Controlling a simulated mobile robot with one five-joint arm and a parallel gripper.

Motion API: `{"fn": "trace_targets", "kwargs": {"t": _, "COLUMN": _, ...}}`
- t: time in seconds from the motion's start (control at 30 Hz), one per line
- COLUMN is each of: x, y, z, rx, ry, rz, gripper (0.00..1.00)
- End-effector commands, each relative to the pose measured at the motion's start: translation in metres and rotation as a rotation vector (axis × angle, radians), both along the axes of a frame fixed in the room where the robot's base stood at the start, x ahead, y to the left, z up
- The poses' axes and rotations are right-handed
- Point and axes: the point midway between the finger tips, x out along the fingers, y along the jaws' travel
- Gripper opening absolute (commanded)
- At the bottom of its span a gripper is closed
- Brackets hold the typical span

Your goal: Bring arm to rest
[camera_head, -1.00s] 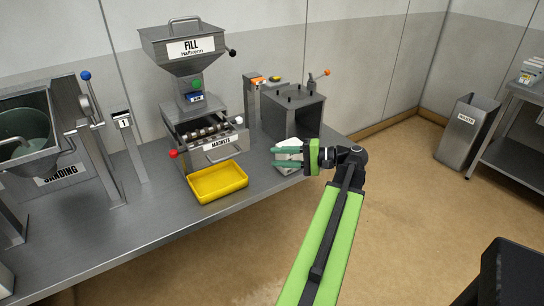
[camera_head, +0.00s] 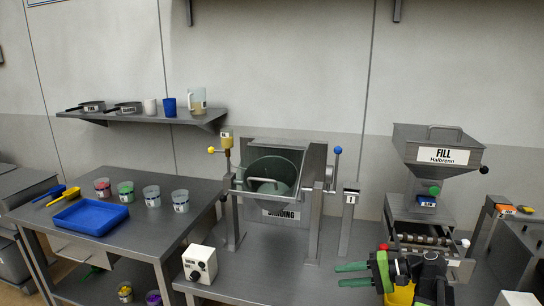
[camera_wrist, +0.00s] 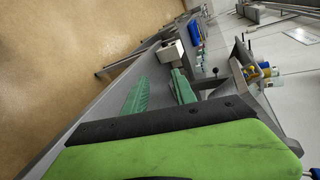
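My gripper (camera_head: 342,275) is at the lower right of the head view, in front of the magnet drawer and over the bench front. Its two green fingers point left with a gap between them and nothing in it. The wrist view also shows the two fingers apart (camera_wrist: 160,78), with the bench edge behind them. My arm is drawn in close at the bottom of the head view. The yellow tray (camera_head: 400,294) is mostly hidden behind my gripper.
The sanding drum machine (camera_head: 272,185) stands mid-bench. The fill hopper (camera_head: 437,150) stands to the right. A white control box (camera_head: 199,264) sits at the bench's front left. A side table with a blue tray (camera_head: 90,218) and several cups is at left. A wall shelf (camera_head: 140,117) hangs above.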

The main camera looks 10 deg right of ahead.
Motion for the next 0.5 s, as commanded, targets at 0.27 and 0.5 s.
{"fn": "trace_targets", "kwargs": {"t": 0.27, "x": -0.009, "y": 0.19, "z": -0.058, "rx": -0.393, "ry": 0.127, "rz": 0.378, "gripper": 0.33}}
{"fn": "trace_targets", "kwargs": {"t": 0.5, "x": -0.036, "y": 0.228, "z": -0.104, "rx": -0.84, "ry": 0.141, "rz": 0.559, "gripper": 0.33}}
